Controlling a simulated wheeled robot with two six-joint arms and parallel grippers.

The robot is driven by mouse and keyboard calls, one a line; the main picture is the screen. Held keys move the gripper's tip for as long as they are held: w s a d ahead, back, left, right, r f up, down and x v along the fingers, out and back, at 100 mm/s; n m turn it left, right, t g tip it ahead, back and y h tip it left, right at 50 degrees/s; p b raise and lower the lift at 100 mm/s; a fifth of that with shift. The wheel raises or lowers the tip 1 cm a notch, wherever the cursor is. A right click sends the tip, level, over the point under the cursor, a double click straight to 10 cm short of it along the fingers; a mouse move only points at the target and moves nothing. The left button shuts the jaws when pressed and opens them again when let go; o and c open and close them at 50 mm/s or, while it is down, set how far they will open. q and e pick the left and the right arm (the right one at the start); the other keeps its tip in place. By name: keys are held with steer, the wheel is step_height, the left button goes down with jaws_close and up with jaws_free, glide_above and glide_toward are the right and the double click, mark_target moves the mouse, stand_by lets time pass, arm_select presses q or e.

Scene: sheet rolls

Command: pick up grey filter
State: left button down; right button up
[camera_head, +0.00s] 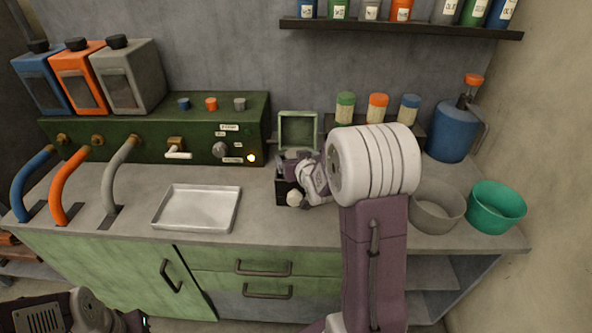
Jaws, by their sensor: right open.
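My right gripper (296,182) is at the counter's middle, over a small black box (283,191). It is open, but my own wrist hides much of it and of the box. A small pale faceted piece (294,199) shows at the box's front; I cannot tell whether it is a filter. I cannot tell for sure which thing is the grey filter. A small grey knob-like piece (240,104) stands on the green machine (100,141), beside a blue one (184,103) and an orange one (211,104). Part of my left arm shows at the bottom left; its fingers do not.
A metal tray (198,209) lies left of my right gripper. A green frame (298,131) stands behind it. Lidded jars (377,108) stand at the back. A grey bowl (437,207), a green bowl (496,208) and a blue jug (453,131) are at right. Hoses (68,194) rise at left.

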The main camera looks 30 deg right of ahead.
steer(key=shift+s+r, duration=0.15)
steer(key=shift+c, duration=0.7)
steer(key=c, duration=1.6)
step_height(320, 180, up, 18)
steer(key=p, duration=0.6)
steer(key=shift+c, duration=0.2)
